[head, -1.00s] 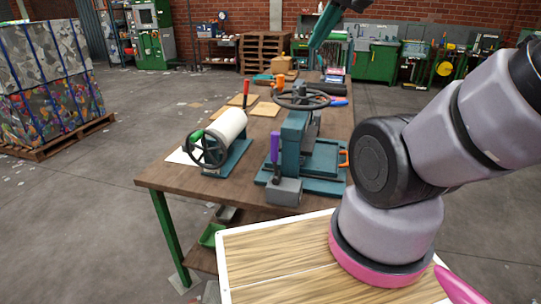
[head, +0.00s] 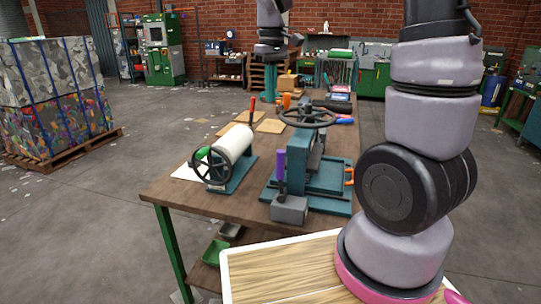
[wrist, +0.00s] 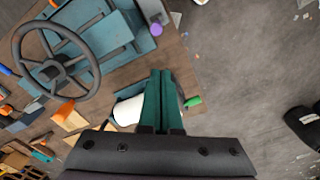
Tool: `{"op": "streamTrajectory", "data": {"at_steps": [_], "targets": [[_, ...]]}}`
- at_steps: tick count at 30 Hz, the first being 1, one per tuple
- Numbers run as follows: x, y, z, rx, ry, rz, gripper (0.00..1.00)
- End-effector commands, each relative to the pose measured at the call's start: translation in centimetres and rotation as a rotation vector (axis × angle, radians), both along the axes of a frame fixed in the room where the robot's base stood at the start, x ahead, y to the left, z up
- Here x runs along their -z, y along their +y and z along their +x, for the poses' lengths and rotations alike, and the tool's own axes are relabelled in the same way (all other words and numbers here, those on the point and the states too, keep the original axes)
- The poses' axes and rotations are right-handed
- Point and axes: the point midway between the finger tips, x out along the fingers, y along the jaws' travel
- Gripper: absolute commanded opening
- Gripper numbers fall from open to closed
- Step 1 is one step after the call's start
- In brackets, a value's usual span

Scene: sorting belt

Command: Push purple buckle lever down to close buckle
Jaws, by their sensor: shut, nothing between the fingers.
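The purple buckle lever (head: 280,167) stands upright above a grey block (head: 289,209) at the near end of the teal press on the bench. In the wrist view the round purple end (wrist: 156,29) of the lever shows above my fingertips, apart from them. My gripper (head: 269,98) hangs pointing down in the head view, and appears beyond and above the lever. Its teal fingers (wrist: 161,73) are together and empty in the wrist view, covering part of the white roll. The lever's lower joint is small and hard to make out.
The teal press (head: 330,177) carries a dark handwheel (head: 307,113). A white roll (head: 234,144) with a crank wheel and green knob stands to its left. An orange handle (head: 349,176) is at the press's right. Boards and tools lie farther back on the bench (head: 190,205).

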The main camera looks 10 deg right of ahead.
Motion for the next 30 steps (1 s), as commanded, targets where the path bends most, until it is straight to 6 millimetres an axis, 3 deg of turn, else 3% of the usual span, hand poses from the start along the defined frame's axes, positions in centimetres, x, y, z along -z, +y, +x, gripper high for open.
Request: {"op": "streamTrajectory", "data": {"at_steps": [6,12,30], "targets": [[5.5,2.9,2.9,-0.208,0.123,-0.090,0.00],[8.7,4.3,4.1,-0.321,0.189,-0.135,0.00],[10.2,4.6,4.3,-0.356,0.207,-0.149,0.00]]}}
